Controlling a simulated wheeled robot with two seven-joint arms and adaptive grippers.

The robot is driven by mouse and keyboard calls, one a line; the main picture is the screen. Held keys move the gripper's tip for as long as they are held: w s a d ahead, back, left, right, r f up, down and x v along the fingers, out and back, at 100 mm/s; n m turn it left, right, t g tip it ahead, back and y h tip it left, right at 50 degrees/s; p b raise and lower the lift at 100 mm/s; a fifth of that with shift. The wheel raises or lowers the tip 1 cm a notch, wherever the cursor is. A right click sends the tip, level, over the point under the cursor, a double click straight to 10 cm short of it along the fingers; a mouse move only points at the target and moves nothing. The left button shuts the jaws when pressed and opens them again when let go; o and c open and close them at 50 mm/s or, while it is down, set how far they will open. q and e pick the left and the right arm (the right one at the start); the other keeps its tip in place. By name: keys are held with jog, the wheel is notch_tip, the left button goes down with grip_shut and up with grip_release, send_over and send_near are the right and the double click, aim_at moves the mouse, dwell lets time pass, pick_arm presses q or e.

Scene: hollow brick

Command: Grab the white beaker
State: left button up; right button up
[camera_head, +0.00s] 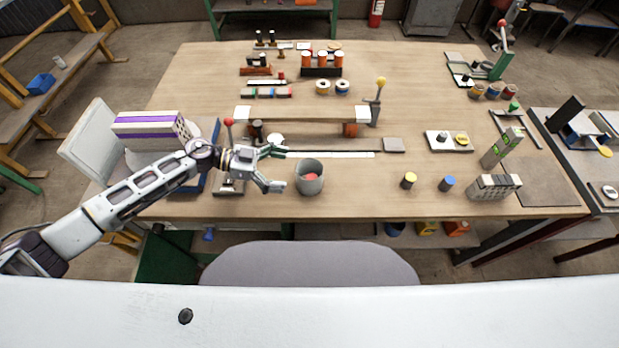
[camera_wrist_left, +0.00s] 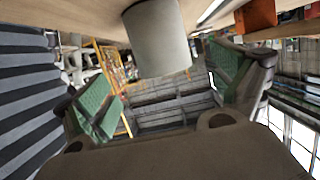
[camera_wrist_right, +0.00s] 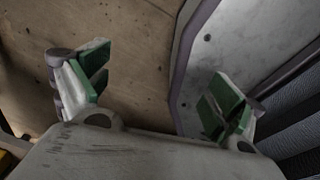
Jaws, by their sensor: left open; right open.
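A small yellow-topped cylinder (camera_head: 408,181) and a blue-topped one (camera_head: 447,184) stand right of the beaker. A white strip (camera_head: 335,154) lies behind it. A red-knobbed lever device (camera_head: 229,186) stands beside my left wrist. Table (camera_head: 350,202) between beaker and yellow-topped cylinder is clear.

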aim_at(310, 176)
pick_arm(q)
jog(key=x, duration=0.2)
jog(key=shift+d, duration=0.3)
jog(key=shift+d+f, duration=0.15)
jog(key=shift+d, duration=0.35)
jog(key=shift+w+d+f, duration=0.1)
jog(key=shift+d+f, duration=0.1)
jog(key=shift+d, duration=0.4)
jog(key=shift+x, duration=0.8)
jog(key=shift+d+f+p, duration=0.2)
jog(key=shift+d+p, duration=0.1)
jog(key=shift+d, duration=0.3)
jog(key=shift+d+f, duration=0.1)
jog(key=shift+d, duration=0.15)
jog(key=c, duration=1.3)
jog(key=shift+w, duration=0.1)
pick_arm(e)
jog(key=shift+s+a+r, duration=0.25)
jog(key=shift+s+a, duration=0.15)
jog(key=shift+a, duration=0.1)
